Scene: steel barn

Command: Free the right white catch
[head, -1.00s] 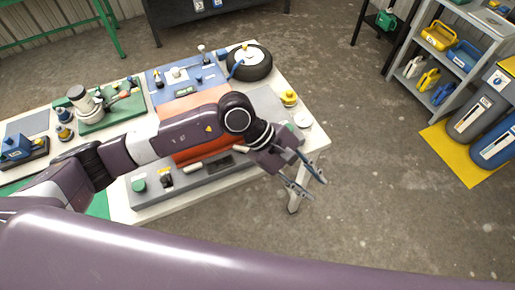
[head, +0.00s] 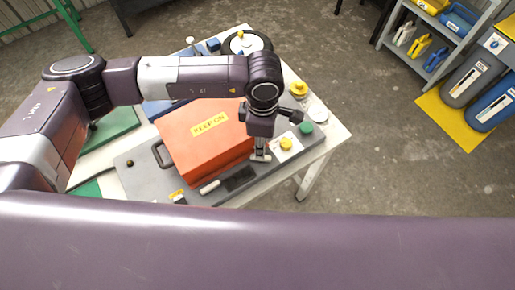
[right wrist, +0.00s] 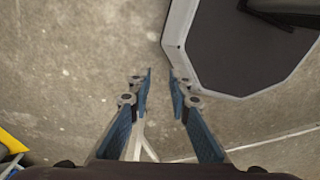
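An orange case (head: 200,150) with a yellow label lies on a grey base board (head: 135,165). A white catch (head: 210,187) shows at its front edge, left of a dark panel. My left gripper (head: 261,152) points down at the case's front right corner. A small pale piece shows at its fingertips; I cannot tell whether this is the right white catch or part of the fingers. The gripper hides that spot, and its finger gap is not clear. My right gripper (right wrist: 159,82) is open and empty in the right wrist view, above the concrete floor.
Right of the left gripper are a yellow knob (head: 286,144) on a white plate and a green knob (head: 305,128). A yellow item (head: 299,88) and a tyre (head: 232,46) stand farther back. Grey shelves (head: 452,35) and bins stand right; the floor between is clear.

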